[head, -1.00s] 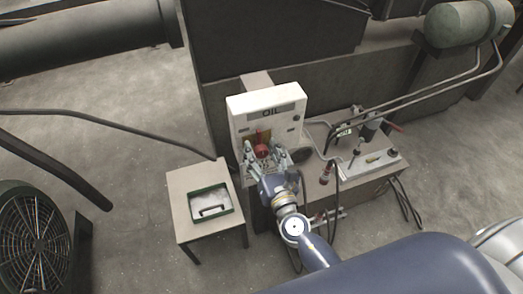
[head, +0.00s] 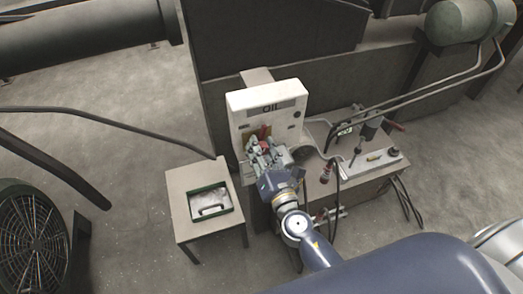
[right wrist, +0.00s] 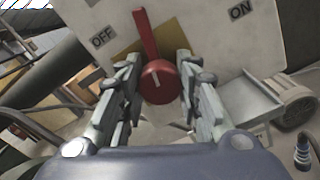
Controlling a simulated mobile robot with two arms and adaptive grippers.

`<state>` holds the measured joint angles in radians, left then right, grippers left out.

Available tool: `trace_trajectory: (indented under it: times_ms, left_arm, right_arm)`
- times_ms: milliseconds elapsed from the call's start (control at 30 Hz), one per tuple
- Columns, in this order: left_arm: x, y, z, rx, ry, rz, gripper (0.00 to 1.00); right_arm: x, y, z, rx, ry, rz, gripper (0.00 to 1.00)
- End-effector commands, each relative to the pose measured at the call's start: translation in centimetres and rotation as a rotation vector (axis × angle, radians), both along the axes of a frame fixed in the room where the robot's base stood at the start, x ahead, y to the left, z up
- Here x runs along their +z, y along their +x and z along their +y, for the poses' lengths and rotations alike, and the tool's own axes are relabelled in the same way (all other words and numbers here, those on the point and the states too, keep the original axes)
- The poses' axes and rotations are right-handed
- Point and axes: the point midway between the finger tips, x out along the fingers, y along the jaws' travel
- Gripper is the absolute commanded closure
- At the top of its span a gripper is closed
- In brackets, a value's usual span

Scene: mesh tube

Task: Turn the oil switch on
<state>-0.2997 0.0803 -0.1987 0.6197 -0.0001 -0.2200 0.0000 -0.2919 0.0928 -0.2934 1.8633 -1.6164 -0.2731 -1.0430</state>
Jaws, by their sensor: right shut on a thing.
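The white panel marked OIL (head: 290,118) stands upright near the middle of the head view. Its red rotary switch (right wrist: 158,84) has a round knob and a long red handle (right wrist: 145,35) that points up, slightly left, nearer the OFF label (right wrist: 102,38) than the ON label (right wrist: 240,10). My right gripper (head: 263,150) is at the front of the panel. In the right wrist view its two fingers (right wrist: 158,72) are closed on the left and right sides of the round knob. In the head view the gripper hides most of the knob. My left gripper is not in view.
A small table (head: 180,205) with a green-edged tray (head: 232,195) stands left of the panel. A bench (head: 365,180) with hoses and fittings is to the right. A round fan (head: 35,240) is at lower left. Open floor lies between fan and table.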

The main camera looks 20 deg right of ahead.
Motion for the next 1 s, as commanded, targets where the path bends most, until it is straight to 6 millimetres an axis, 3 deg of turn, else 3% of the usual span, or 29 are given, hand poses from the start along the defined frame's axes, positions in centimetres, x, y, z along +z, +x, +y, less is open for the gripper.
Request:
trace_trajectory:
  times_ms: [400,1000]
  left_arm:
    - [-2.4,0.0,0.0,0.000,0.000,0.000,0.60]
    - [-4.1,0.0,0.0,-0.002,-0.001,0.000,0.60]
  right_arm:
    - [-0.2,0.0,0.0,-0.002,0.399,0.012,0.92]
    - [0.0,0.0,0.0,-0.001,0.964,0.031,0.92]
